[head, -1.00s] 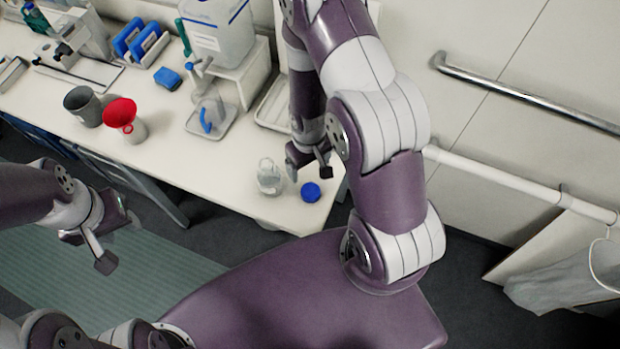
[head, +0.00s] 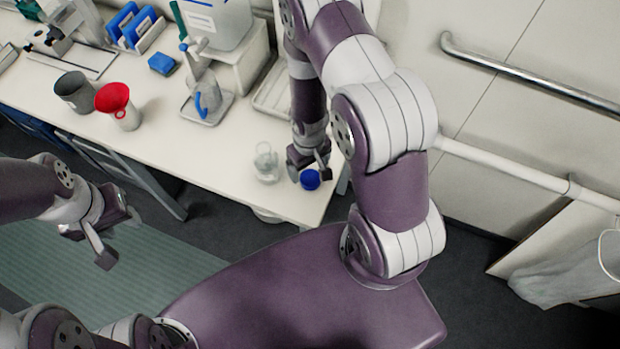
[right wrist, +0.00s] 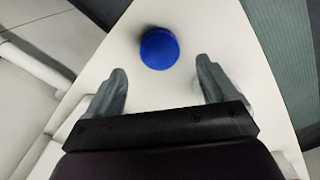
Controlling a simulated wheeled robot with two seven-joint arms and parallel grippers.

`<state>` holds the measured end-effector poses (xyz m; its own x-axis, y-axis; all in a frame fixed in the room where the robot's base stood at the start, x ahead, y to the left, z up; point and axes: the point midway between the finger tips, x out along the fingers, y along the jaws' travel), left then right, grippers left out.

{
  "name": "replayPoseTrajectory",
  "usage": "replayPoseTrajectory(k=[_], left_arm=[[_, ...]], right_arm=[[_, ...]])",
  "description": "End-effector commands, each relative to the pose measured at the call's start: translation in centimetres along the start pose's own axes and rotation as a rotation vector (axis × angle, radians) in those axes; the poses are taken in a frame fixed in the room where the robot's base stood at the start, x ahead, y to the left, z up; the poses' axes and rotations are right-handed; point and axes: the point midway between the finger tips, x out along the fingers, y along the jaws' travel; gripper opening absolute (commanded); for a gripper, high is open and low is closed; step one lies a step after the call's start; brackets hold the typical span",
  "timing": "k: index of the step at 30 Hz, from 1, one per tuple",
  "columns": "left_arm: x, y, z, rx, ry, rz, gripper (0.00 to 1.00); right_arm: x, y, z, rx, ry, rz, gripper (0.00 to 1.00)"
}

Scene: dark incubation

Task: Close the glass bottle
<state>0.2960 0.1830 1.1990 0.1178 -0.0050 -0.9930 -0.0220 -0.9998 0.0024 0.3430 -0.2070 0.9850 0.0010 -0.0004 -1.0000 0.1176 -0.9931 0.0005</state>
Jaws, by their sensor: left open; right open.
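The clear glass bottle (head: 266,163) stands upright on the white bench near its right end, and its mouth shows no cap. The blue cap (head: 310,180) lies on the bench to the right of the bottle, near the front edge. My right gripper (head: 308,168) is open, right by the cap. In the right wrist view the cap (right wrist: 159,48) sits just beyond and between the two open fingertips (right wrist: 160,75), not gripped. My left gripper (head: 118,240) is open and empty, off the bench over the floor mat.
On the bench (head: 200,155) stand a red funnel cup (head: 112,98), a grey beaker (head: 75,92), a dispenser on a tray (head: 206,100), a blue block (head: 162,63) and a blue rack (head: 135,28). The bench between funnel and bottle is clear. A wall rail (head: 530,80) runs at right.

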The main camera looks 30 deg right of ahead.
Motion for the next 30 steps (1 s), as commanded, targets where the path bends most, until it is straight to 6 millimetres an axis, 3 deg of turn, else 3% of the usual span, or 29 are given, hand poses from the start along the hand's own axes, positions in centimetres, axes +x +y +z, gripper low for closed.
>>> replayPoseTrajectory(k=[5,15,26,30], left_arm=[[0.3,0.0,0.0,0.000,0.000,0.000,0.43],[1.3,0.0,0.2,0.000,0.000,0.000,0.43],[1.3,0.0,0.1,0.000,0.000,0.000,0.43],[1.3,0.0,0.1,0.000,0.000,0.000,0.43]], right_arm=[[0.6,0.0,0.1,0.000,-0.002,0.000,0.86],[5.0,-0.1,0.4,0.000,-0.001,-0.001,0.86],[5.2,-0.1,0.4,0.000,-0.001,-0.001,0.86],[5.2,-0.1,0.4,0.000,-0.001,-0.001,0.44]])
